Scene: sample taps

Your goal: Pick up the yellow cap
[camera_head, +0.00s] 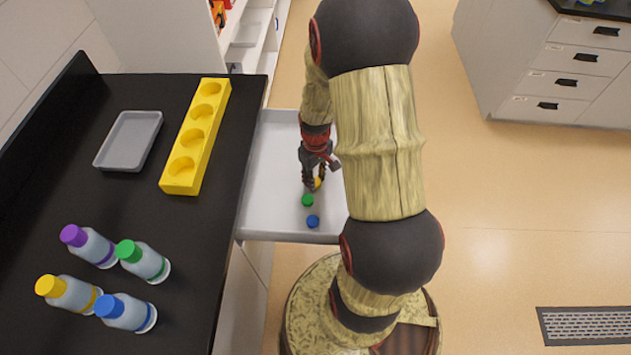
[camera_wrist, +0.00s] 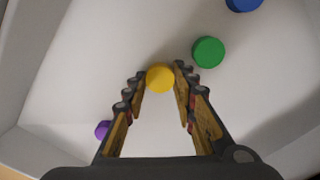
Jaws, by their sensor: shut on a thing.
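The yellow cap (camera_wrist: 160,78) is between the fingertips of my gripper (camera_wrist: 159,80) in the wrist view. Both fingertips close on its sides. In the head view my gripper (camera_head: 315,183) points down into the white drawer (camera_head: 272,190), and only a bit of the yellow cap (camera_head: 318,183) shows past the fingers. I cannot tell whether the cap touches the drawer floor.
A green cap (camera_wrist: 208,52) lies close by on the right, with a blue cap (camera_wrist: 243,4) beyond it. A purple cap (camera_wrist: 103,129) lies left of my fingers. Several bottles, a yellow rack (camera_head: 197,135) and a grey tray (camera_head: 129,140) stand on the black counter.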

